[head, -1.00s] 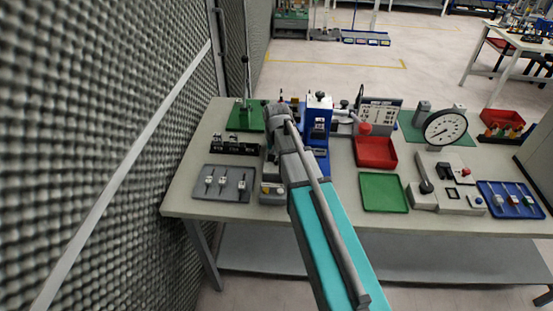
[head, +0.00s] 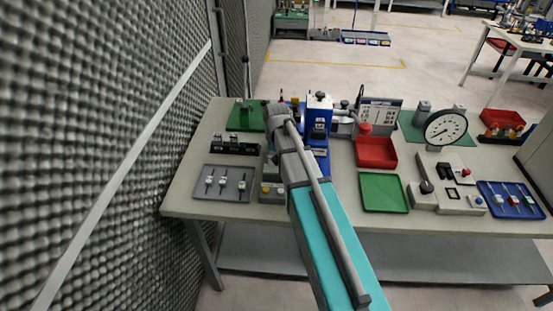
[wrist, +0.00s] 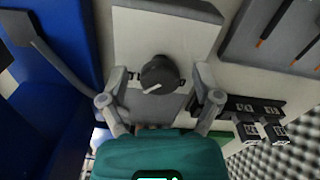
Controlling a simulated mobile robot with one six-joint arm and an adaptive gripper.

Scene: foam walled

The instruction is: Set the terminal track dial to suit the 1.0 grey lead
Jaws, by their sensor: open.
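In the wrist view a round dark dial (wrist: 160,73) with a white pointer mark sits on a grey block with a pale plate. The pointer slants down to the left. My gripper (wrist: 158,80) is open, with one finger on each side of the dial; I cannot tell whether they touch it. In the head view my arm hides the dial, and my gripper is mostly hidden beside the blue press (head: 319,118). A grey tray (head: 214,191) holds several leads at the left. I cannot tell which lead is the 1.0 grey one.
A black rack (head: 234,148) stands behind the grey tray. Right of the press are a red bin (head: 376,153), a green tray (head: 384,193), a chart board (head: 381,115) and a round gauge (head: 445,128). A foam wall borders the left.

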